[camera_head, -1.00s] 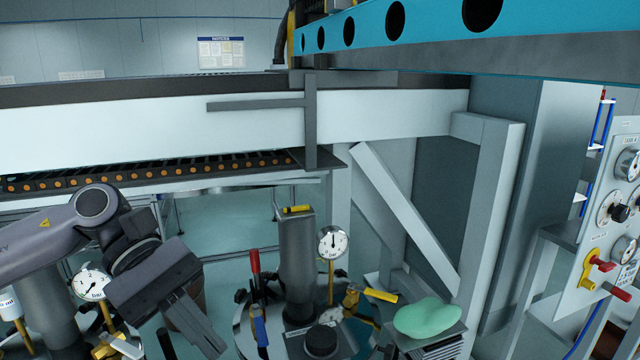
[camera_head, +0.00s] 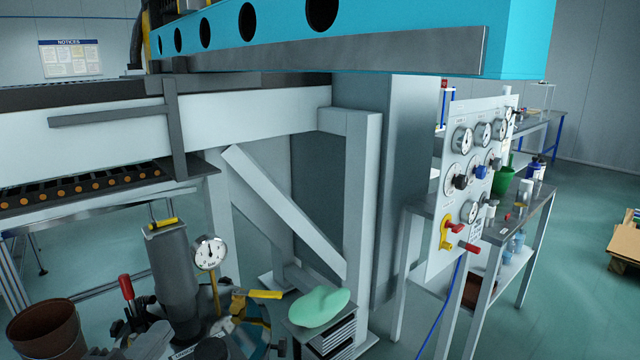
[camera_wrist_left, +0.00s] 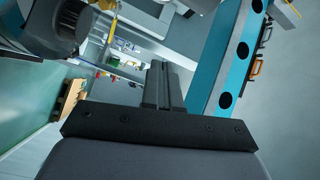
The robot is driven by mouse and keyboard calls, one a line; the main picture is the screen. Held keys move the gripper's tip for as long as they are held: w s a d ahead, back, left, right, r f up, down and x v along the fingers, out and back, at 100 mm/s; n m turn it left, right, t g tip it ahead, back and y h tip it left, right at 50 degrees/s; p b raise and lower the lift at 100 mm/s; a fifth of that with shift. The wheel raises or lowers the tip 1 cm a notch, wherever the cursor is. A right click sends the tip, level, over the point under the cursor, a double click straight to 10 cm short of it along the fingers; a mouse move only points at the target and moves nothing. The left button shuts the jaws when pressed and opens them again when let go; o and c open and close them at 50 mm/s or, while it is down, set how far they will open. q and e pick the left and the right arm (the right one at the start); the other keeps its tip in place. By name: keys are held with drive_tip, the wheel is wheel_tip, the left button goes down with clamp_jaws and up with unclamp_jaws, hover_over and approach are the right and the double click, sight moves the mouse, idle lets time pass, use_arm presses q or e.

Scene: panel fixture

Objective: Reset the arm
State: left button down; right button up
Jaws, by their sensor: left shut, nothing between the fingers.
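My left gripper (camera_wrist_left: 163,85) shows in the left wrist view, its two dark fingers together with nothing between them. The fingers point up the picture, clear of any object. In the head view I cannot make out the left arm or gripper. My right gripper is not seen in either view. The gauge panel (camera_head: 447,222), with several dials, a red-handled yellow valve and coloured knobs, stands upright at the right of the head view.
A blue beam (camera_head: 375,35) with round holes crosses overhead. A pale diagonal brace (camera_head: 285,212) and frame stand in the middle. A pressure gauge (camera_head: 210,253), a green pad (camera_head: 319,307) and a brown bucket (camera_head: 45,333) are low in front. Open floor (camera_head: 570,245) lies at right.

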use_arm(q)
drive_tip(key=s+f+n+g+y, duration=0.1)
drive_tip(key=s+f+n+g, duration=0.2)
drive_tip(key=s+f+n, duration=0.1)
drive_tip(key=s+a+f+n+g+y, duration=0.1)
drive_tip(key=s+f+n+g, duration=0.2)
drive_tip(key=f, duration=0.4)
drive_tip(key=s+a+f+n+g+y, duration=0.1)
drive_tip(key=s+f+n+g+y, duration=0.1)
drive_tip(key=s+f+n+g, duration=0.1)
drive_tip(key=shift+s+a+f+n, duration=0.1)
drive_tip(key=shift+s+f+n, duration=0.4)
drive_tip(key=shift+f, duration=0.25)
drive_tip(key=shift+s+a+f+n, duration=0.1)
drive_tip(key=shift+s+f+n, duration=0.35)
drive_tip(key=shift+f, duration=0.25)
drive_tip(key=s+d+f+n+g, duration=0.25)
drive_tip(key=s+f+g, duration=0.2)
drive_tip(key=s, duration=0.45)
drive_tip(key=w+d+f+t+h, duration=0.2)
drive_tip(key=w+f+t, duration=0.4)
drive_tip(key=f, duration=0.3)
drive_tip(key=shift+f+b, duration=0.35)
drive_tip(key=shift+f, duration=0.05)
